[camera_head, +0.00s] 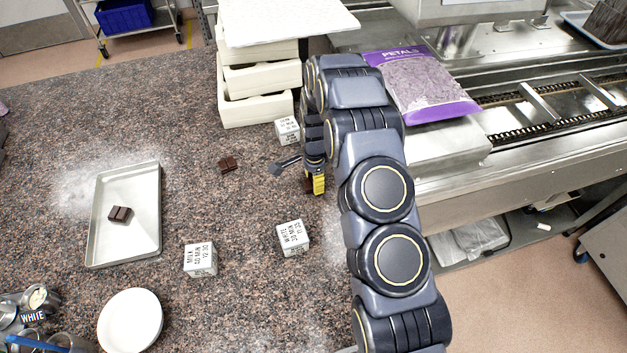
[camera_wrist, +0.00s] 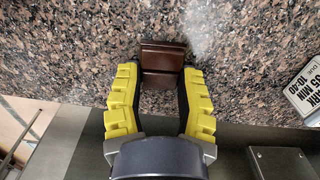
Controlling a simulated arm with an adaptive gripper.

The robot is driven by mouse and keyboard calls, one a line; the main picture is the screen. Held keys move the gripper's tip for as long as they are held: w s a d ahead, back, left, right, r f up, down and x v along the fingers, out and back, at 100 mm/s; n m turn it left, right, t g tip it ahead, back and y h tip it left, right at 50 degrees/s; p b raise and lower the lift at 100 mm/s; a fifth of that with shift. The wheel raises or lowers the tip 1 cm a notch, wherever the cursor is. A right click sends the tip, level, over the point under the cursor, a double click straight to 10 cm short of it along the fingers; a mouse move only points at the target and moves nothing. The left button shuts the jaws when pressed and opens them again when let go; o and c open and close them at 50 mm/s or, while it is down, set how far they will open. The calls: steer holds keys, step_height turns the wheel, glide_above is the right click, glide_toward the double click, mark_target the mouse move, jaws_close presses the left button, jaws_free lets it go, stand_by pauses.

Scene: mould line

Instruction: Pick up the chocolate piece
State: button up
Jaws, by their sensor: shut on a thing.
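A brown chocolate piece (camera_wrist: 161,65) sits between the two yellow-padded fingers of my gripper (camera_wrist: 160,85) in the wrist view. The fingers are shut on it from both sides, close to the speckled counter. I cannot tell whether it touches the counter. In the head view my gripper (camera_head: 315,184) points down at the counter near its right edge, and the held piece is mostly hidden there. Another chocolate piece (camera_head: 228,165) lies on the counter to the left of my gripper. A further chocolate piece (camera_head: 119,213) lies on a metal tray (camera_head: 142,246).
White labelled blocks stand near my gripper: one behind it (camera_head: 287,130), one in front (camera_head: 293,238), one further left (camera_head: 200,259). Stacked cream trays (camera_head: 258,112) stand at the back. A purple petals bag (camera_head: 423,85) lies to the right. A white bowl (camera_head: 130,320) is front left.

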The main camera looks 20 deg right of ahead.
steer(key=shift+r, duration=0.4)
step_height(320, 180, up, 3)
steer(key=shift+s+f, duration=0.1)
steer(key=shift+s, duration=0.05)
steer(key=s+r, duration=0.3)
steer(key=s, duration=0.1)
steer(key=s+r, duration=0.3)
steer(key=s, duration=0.2)
steer(key=s+a+r, duration=0.1)
steer(key=s+r, duration=0.2)
steer(key=s, duration=0.1)
steer(key=shift+s+a+r, duration=0.1)
steer(key=shift+s, duration=0.2)
steer(key=shift+a, duration=0.1)
